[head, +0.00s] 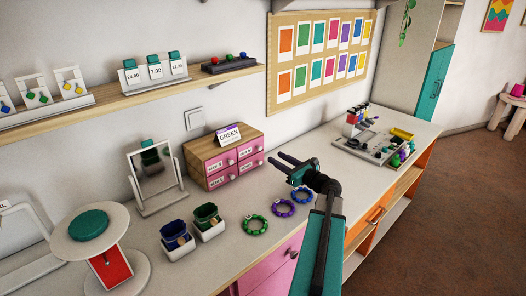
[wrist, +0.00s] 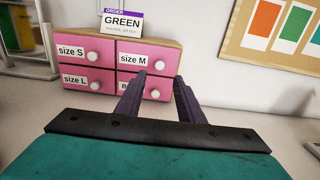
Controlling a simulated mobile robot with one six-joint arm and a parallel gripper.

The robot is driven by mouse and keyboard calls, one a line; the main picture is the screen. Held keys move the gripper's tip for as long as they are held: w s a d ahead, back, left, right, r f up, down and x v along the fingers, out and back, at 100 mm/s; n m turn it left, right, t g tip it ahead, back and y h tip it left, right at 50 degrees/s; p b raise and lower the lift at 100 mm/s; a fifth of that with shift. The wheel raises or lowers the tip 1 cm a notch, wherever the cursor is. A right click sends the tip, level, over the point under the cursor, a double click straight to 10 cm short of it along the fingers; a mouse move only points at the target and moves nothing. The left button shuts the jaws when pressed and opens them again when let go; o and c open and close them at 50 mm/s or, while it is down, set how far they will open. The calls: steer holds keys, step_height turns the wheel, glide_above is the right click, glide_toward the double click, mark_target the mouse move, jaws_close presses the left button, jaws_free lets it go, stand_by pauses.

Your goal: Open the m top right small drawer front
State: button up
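A small wooden box of pink drawers (head: 206,162) stands on the counter against the wall. In the wrist view the top right drawer front (wrist: 124,57), labelled "size M", has a white round knob (wrist: 142,59) and looks closed. Size S is to its left, and another drawer, its label partly hidden by my finger, is below it. My gripper (head: 276,160) is in front and to the right of the box in the head view.
A "GREEN" order card (wrist: 121,21) stands on the box. A mirror (head: 154,173) stands left of it. A bead tray (head: 372,146) is to the right.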

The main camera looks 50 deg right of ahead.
mark_target(261, 148)
steer(key=shift+w+d+p, duration=0.15)
steer(key=shift+w+p, duration=0.5)
steer(key=shift+w, duration=1.55)
steer(key=shift+w+d+p, duration=0.1)
steer(key=shift+w+p, duration=0.5)
steer(key=shift+w, duration=1.55)
steer(key=shift+c, duration=0.3)
jaws_close()
